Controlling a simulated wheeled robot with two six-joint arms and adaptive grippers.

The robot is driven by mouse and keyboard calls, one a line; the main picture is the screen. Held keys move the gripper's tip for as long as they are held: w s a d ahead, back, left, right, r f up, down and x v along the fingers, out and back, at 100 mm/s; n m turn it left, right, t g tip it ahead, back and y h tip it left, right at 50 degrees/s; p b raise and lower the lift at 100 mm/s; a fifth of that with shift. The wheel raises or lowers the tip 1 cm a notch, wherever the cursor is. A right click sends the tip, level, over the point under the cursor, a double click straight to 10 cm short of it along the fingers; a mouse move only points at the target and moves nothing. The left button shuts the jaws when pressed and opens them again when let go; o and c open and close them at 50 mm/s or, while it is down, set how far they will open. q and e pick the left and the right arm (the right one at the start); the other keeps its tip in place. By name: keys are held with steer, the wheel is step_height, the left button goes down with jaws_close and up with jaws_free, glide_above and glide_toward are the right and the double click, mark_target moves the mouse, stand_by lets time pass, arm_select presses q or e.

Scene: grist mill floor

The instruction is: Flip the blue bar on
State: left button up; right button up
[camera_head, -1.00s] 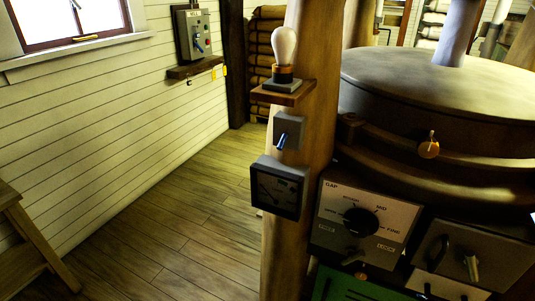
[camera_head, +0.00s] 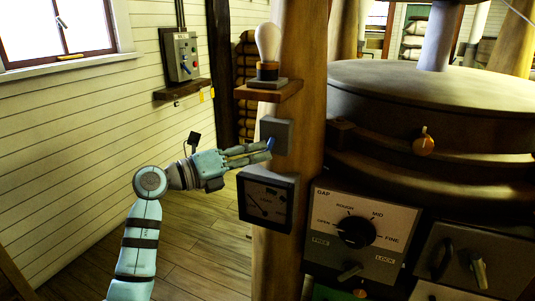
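The blue bar (camera_head: 271,143) is a short lever on the front of a small grey switch box (camera_head: 281,132) on the wooden post. Only a small part of it shows, as my fingertips cover its lower end, so I cannot make out its tilt. My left gripper (camera_head: 268,151) reaches in from the left with its fingers close together, pointing right. Its tips are at the bar; I cannot tell whether they touch it. A pale, unlit-looking bulb (camera_head: 268,43) stands on a shelf above the box. My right gripper is not in view.
A gauge (camera_head: 267,200) hangs on the post just below my gripper. A wooden shelf (camera_head: 284,92) juts out above. A GAP dial panel (camera_head: 362,232) and the large round millstone casing (camera_head: 420,95) stand to the right. Another switch box (camera_head: 181,57) is on the far-left wall.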

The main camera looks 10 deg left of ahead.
mark_target(270, 146)
arm_select(q)
steer(key=shift+x, duration=1.65)
jaws_close()
steer(key=r+n+g+y+p, duration=0.1)
steer(key=p, duration=0.9)
steer(key=r+n+g+y+p, duration=0.1)
steer(key=n+g+y+p, duration=0.1)
steer(key=p, duration=0.8)
steer(key=shift+s+a+r+g, duration=0.1)
steer(key=shift+s+r+g, duration=0.15)
steer(key=shift+r+g, duration=0.1)
steer(key=shift+f+g+y+p, duration=0.15)
steer(key=shift+g+y+p, duration=0.35)
steer(key=shift+p, duration=0.5)
